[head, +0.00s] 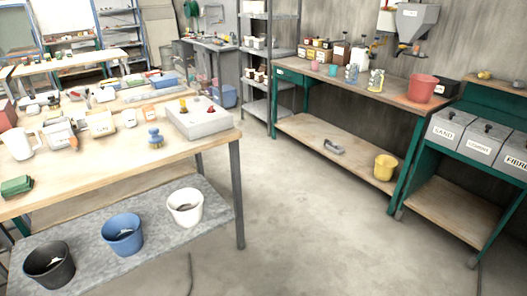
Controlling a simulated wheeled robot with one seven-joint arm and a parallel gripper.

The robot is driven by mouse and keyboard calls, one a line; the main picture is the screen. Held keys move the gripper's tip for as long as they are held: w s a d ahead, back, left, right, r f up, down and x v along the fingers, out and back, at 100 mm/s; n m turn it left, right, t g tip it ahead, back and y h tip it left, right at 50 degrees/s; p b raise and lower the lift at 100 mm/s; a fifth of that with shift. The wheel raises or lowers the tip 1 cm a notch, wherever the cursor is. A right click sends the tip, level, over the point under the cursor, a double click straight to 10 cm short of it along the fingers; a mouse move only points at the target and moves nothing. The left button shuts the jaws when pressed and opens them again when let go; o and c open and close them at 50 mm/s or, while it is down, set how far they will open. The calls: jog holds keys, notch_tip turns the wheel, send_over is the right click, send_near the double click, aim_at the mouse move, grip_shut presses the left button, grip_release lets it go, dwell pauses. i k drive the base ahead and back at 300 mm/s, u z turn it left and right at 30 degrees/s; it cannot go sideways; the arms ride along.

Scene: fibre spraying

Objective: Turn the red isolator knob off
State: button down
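A light grey box (197,120) stands on the far right end of the wooden workbench (195,148) at the left. Small coloured parts sit on its top: one yellow and red piece (183,105) at its left and a small red piece (211,109) at its right. They are too small to tell which is the isolator knob or how it is turned. My gripper and arm do not show in the head view.
A blue brush-like item (155,137) stands beside the box. Black, blue and white buckets (185,207) stand on the bench's lower shelf. A green-legged bench with a red bucket (422,88) is at right. Concrete floor (300,220) between the benches is clear.

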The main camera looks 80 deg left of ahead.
aim_at(211, 110)
jog(key=u, duration=2.9)
jog(key=i, duration=1.2)
jog(key=z, duration=0.9)
jog(key=i, duration=1.55)
jog(key=u, duration=0.9)
jog(key=i, duration=1.1)
jog(key=u, duration=0.85)
